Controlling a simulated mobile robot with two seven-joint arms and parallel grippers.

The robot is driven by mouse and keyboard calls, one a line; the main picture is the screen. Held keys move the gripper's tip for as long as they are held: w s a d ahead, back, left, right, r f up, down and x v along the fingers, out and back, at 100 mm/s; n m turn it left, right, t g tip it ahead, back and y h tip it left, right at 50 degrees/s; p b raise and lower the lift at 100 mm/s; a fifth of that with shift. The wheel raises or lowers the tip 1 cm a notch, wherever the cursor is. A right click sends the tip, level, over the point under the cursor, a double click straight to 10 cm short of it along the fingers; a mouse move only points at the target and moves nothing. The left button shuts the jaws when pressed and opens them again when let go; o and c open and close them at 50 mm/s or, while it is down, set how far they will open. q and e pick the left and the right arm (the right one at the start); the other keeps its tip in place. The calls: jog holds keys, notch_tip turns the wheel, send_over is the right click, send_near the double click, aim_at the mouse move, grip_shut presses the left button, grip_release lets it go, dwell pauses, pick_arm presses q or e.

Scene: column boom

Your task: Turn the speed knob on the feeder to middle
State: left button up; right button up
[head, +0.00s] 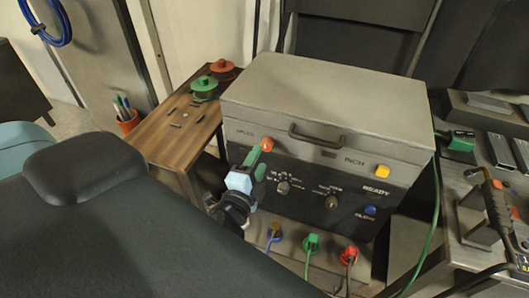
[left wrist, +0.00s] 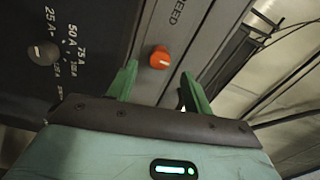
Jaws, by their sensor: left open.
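The feeder (head: 330,95) is a grey box with a black lower front panel. Its orange speed knob (head: 267,144) sits near the left end of the grey upper strip, by the word SPEED. In the left wrist view the knob (left wrist: 160,57) shows a small pale mark, beyond and between my fingertips. My left gripper (head: 257,161) is open, its green fingers close to the knob. The left wrist view shows the two fingers (left wrist: 158,74) apart with nothing between their pads; I cannot tell whether they touch the knob. My right gripper is not in view.
The front also has a handle (head: 317,135), a yellow button (head: 383,171), a blue button (head: 370,210) and two dark dials (head: 283,187). Coloured cable plugs (head: 311,243) sit below. A wooden side table (head: 165,140) with spools stands left; a cluttered bench is at right.

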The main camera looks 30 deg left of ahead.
pick_arm(q)
jog(key=v, duration=0.2)
jog(key=shift+s, duration=0.3)
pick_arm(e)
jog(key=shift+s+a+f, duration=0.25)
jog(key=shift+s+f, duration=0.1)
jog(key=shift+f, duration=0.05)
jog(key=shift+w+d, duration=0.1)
pick_arm(q)
jog(key=s+d+f+n+g+h, duration=0.3)
jog(key=s+d+f+n+g, duration=0.1)
jog(key=s+f, duration=0.7)
jog(key=s+d+f+n+g+h+p, duration=0.1)
jog(key=s+d+f+n+g+h, duration=0.2)
jog(key=s+f, duration=0.8)
jog(key=f+n+g, duration=0.2)
jog(key=n, duration=0.2)
jog(key=shift+s+d+n, duration=0.2)
jog(key=shift+d+n, duration=0.1)
jog(key=shift+d, duration=0.1)
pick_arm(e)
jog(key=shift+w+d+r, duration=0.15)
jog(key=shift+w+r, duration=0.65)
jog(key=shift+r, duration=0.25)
